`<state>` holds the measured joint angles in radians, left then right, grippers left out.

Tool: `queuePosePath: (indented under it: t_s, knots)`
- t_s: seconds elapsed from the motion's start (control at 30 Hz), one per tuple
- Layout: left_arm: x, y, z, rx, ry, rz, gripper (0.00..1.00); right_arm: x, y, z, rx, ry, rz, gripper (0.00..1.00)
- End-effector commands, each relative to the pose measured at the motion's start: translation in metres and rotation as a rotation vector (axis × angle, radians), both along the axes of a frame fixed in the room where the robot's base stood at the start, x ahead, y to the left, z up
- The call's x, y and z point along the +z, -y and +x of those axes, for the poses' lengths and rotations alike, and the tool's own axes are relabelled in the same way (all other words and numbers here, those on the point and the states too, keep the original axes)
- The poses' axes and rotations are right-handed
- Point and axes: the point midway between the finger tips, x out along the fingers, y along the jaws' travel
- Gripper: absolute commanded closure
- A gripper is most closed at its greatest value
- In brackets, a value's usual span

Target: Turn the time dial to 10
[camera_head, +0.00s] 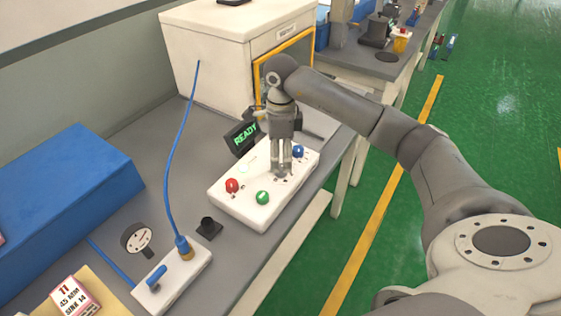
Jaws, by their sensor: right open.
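The white control box (240,206) sits on the grey bench. It carries a red knob (232,185), a green knob (262,197) and a blue knob (298,151). Small dark marks show on its top near my fingers. My right gripper (281,170) points down over the box's middle right, with its fingertips close to the top face. I cannot tell whether they touch it. No dial shows clearly between the fingers, and the time dial's setting cannot be read. A dark display (243,138) behind the box reads READY in green. My left gripper is out of view.
A white cabinet (225,50) with a yellow-framed front stands behind the gripper. A blue hose (173,150) rises from a white block (173,282) with a blue lever. A gauge (138,238) and a blue case (65,205) lie left. Green floor is right.

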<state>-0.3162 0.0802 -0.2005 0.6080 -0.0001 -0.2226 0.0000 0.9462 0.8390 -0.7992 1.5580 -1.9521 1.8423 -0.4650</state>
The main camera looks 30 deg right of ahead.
Motion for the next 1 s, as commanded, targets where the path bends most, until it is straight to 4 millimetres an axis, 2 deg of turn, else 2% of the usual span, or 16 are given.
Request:
queuePosePath:
  t_s: [0.13,0.3,0.6,0.93,1.0]
  knots:
    - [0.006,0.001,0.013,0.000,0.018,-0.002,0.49,-0.021,-0.001,-0.001,0.001,-0.003,0.001,0.49]
    - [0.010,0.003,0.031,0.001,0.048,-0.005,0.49,-0.034,-0.001,-0.002,0.001,-0.002,0.001,0.49]
    - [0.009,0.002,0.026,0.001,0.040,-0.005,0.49,-0.036,-0.001,-0.001,0.001,0.001,0.001,0.51]
    - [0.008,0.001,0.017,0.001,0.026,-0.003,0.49,-0.035,-0.001,-0.001,0.001,0.001,0.001,0.93]
    - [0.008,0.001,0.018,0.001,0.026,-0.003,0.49,-0.035,-0.001,-0.001,0.001,0.001,0.001,0.96]
